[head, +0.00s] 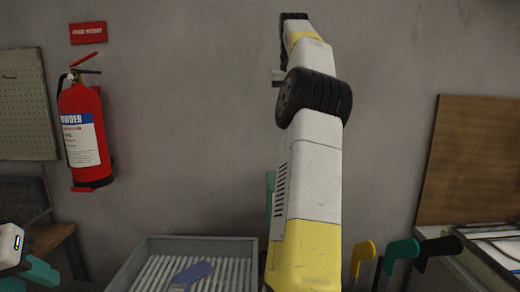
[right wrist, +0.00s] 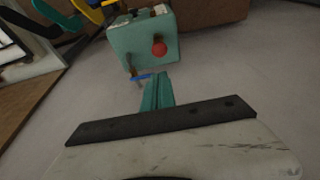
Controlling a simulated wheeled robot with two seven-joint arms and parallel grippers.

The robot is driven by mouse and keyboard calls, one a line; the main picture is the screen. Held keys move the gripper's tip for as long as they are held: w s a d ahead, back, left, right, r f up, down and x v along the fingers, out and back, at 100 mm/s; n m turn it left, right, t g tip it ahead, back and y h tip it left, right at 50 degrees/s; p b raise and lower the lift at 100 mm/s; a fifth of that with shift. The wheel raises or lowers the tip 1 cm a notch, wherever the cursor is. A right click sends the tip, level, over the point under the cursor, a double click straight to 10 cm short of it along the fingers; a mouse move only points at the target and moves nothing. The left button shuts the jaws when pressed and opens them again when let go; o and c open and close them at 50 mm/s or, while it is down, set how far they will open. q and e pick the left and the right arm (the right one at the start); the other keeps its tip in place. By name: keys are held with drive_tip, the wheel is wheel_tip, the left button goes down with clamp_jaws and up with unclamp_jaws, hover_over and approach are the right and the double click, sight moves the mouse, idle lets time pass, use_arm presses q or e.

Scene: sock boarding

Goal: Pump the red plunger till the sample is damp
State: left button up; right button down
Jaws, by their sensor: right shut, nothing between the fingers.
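The red plunger (right wrist: 159,48) is a round red knob on the face of a teal box (right wrist: 143,62) in the right wrist view. My right gripper (right wrist: 158,76) is shut and empty, its teal fingers pointing at the box just below the plunger. I cannot tell whether they touch the box. A blue flat piece (head: 191,274), perhaps the sample, lies in a grey ribbed tray (head: 152,246) in the head view; its dampness cannot be told. My left gripper (head: 38,272) is at the lower left edge, partly cut off. My raised right arm hides the middle of the head view.
Yellow (head: 362,256), teal (head: 402,251) and black (head: 438,249) handles stand right of my arm. A red fire extinguisher (head: 84,135) hangs on the wall at left. A wooden board (head: 475,150) stands at right. A blue bar (right wrist: 140,77) shows below the teal box.

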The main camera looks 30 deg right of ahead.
drive_tip(key=shift+f, duration=0.1)
drive_tip(key=x, duration=1.3)
drive_tip(key=shift+s+a, duration=0.2)
drive_tip(key=shift+s, duration=0.15)
drive_tip(key=shift+f, duration=0.5)
drive_tip(key=shift+f, duration=1.85)
drive_tip(key=v, duration=0.8)
drive_tip(key=shift+r, duration=0.15)
